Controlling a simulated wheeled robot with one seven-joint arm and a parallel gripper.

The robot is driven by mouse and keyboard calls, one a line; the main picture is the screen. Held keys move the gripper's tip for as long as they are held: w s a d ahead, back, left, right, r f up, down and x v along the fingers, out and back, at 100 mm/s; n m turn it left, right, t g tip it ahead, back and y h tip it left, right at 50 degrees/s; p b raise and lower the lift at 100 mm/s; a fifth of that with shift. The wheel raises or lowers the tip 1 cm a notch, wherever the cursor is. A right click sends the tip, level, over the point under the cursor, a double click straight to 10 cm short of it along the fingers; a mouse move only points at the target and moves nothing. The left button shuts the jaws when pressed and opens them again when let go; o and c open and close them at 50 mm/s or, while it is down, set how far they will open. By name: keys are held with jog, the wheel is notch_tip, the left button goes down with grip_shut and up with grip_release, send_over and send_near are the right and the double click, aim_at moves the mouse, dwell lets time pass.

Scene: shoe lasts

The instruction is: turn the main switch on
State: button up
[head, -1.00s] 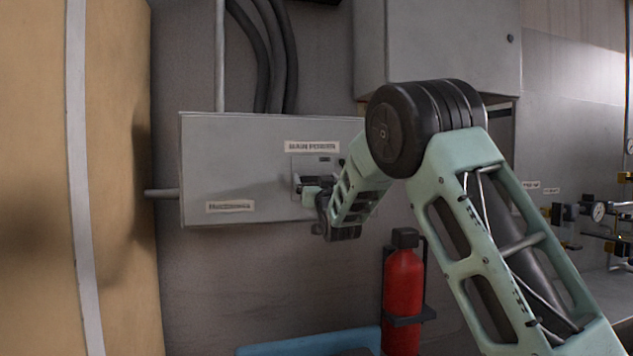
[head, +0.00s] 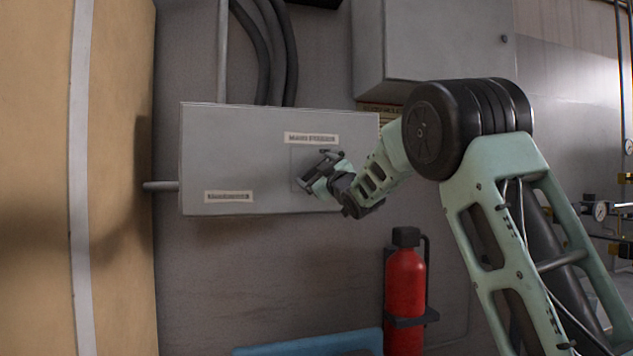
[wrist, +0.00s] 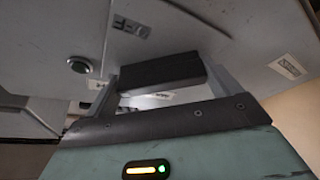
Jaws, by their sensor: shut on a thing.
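The main switch's dark handle (wrist: 162,70) lies between my two fingers in the wrist view. My gripper (head: 318,170) is shut on it at the front of the grey switch box (head: 240,160). In the head view my gripper hides most of the handle.
A label strip (head: 311,138) is above the switch and another (head: 228,197) is at the box's lower left. A red fire extinguisher (head: 405,285) hangs below right. A larger grey cabinet (head: 440,50) is above right. A tan panel (head: 115,180) stands at the left.

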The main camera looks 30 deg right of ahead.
jog(key=n+y, duration=0.1)
jog(key=n, duration=0.1)
jog(key=n+g, duration=0.1)
jog(key=n, duration=0.2)
jog(key=shift+d+n+y, duration=0.1)
jog(key=shift+n+y, duration=0.2)
jog(key=shift+y, duration=0.1)
jog(key=n+g, duration=0.1)
jog(key=n+p, duration=0.1)
jog(key=n, duration=0.1)
jog(key=shift+r+n+g+y, duration=0.15)
jog(key=shift+n+g+y, duration=0.15)
jog(key=shift+g, duration=0.1)
jog(key=shift+n+g+p, duration=0.3)
jog(key=shift+n+p, duration=0.2)
jog(key=shift+n, duration=0.5)
jog(key=o, duration=0.7)
jog(key=s+b, duration=0.1)
jog(key=s, duration=0.4)
jog(key=s+d+b, duration=0.1)
jog(key=s, duration=0.5)
jog(key=s+d+b, duration=0.1)
jog(key=s, duration=0.5)
jog(key=shift+s, duration=0.2)
